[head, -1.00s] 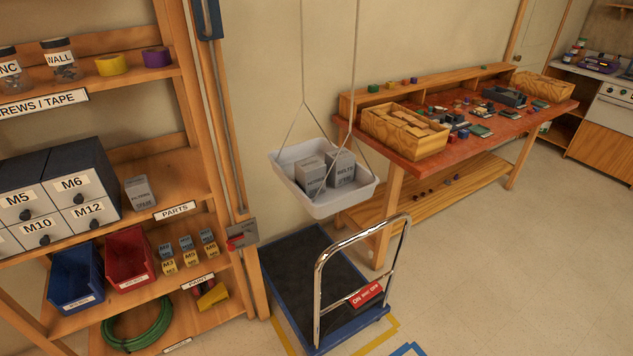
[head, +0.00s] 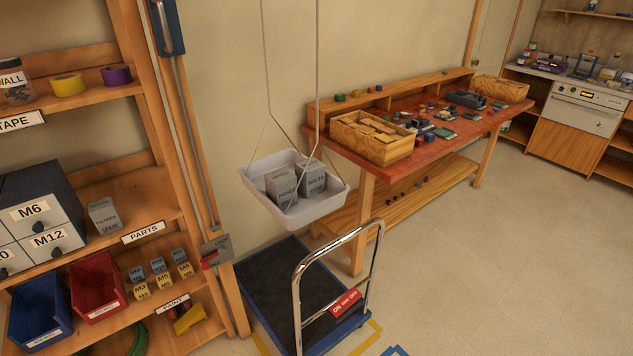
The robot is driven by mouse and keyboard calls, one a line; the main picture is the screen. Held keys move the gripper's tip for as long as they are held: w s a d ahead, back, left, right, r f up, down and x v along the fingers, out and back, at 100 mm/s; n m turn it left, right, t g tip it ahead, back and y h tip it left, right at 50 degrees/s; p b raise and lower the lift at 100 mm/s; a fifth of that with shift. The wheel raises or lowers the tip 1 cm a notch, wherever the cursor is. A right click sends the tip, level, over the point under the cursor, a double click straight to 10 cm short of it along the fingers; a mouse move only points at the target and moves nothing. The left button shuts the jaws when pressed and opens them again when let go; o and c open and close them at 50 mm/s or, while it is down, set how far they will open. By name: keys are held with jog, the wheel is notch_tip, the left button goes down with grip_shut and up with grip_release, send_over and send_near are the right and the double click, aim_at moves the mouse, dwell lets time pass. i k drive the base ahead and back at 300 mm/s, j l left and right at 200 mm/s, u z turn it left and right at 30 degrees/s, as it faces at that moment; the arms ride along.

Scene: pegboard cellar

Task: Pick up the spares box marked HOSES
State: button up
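Two grey spares boxes stand side by side in a white hanging tray (head: 322,209), seen in the head view. The left box (head: 281,187) has a label too small to read for certain; it may say HOSES. The right box (head: 313,178) seems to read BELTS. A third grey box (head: 104,216) stands on the wooden shelf at the left and seems to read FILTERS. The lower parts of the two tray boxes are partly hidden by the tray's front wall. My gripper is not in view.
The tray hangs on cords above a blue platform trolley (head: 281,284) with a chrome handle (head: 298,300). A red-topped workbench (head: 400,150) stands behind to the right. A shelf with drawers (head: 35,215) and bins fills the left. Open floor (head: 500,260) lies at the right.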

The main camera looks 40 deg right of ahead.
aim_at(281, 184)
jog(key=i+j, duration=0.45)
jog(key=i+j+z, duration=0.1)
jog(key=i+j, duration=0.35)
jog(key=j, duration=0.15)
jog(key=i+j, duration=0.45)
jog(key=j+z, duration=0.05)
jog(key=j, duration=0.05)
